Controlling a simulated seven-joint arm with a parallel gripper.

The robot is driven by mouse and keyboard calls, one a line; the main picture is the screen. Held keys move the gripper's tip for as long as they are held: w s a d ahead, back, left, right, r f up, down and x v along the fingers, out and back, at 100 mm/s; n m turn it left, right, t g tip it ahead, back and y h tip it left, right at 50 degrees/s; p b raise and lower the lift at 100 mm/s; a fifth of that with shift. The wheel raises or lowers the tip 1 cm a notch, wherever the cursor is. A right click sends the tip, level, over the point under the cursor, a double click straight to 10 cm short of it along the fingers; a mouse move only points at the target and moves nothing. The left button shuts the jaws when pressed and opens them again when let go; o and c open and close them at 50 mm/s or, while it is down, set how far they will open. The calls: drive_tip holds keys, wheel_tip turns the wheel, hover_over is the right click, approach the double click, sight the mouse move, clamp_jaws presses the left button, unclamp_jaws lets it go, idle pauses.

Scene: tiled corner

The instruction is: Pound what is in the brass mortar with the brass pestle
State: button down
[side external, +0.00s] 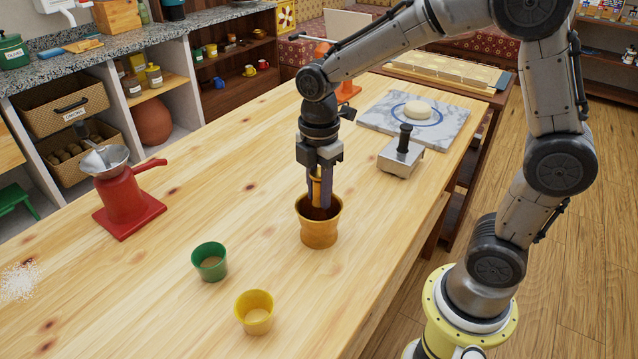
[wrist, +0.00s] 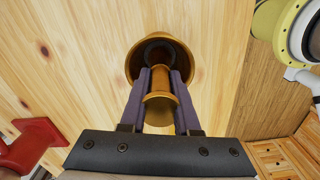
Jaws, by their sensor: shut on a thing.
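The brass mortar (side external: 319,232) stands upright on the wooden table, and its rim also shows in the wrist view (wrist: 187,62). My gripper (side external: 320,203) points straight down over it, with its fingertips at the mouth of the mortar. It is shut on the brass pestle (side external: 316,187), which shows between the two purple fingers in the wrist view (wrist: 159,108). The pestle's lower end goes down into the mortar. The inside of the mortar looks dark, and I cannot tell what is in it or whether the pestle touches the bottom.
A green cup (side external: 210,262) and a yellow cup (side external: 254,313) stand in front left of the mortar. A red grinder (side external: 127,200) is at the left. Behind right are a metal press (side external: 401,158) and a marble slab (side external: 450,126) with dough. The table's right edge is near.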

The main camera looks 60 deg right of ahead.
drive_tip(key=shift+f, duration=0.25)
drive_tip(key=shift+r, duration=0.2)
drive_tip(key=shift+r, duration=1.4)
drive_tip(key=shift+f, duration=0.15)
idle(0.4)
drive_tip(key=shift+w, duration=0.1)
idle(1.3)
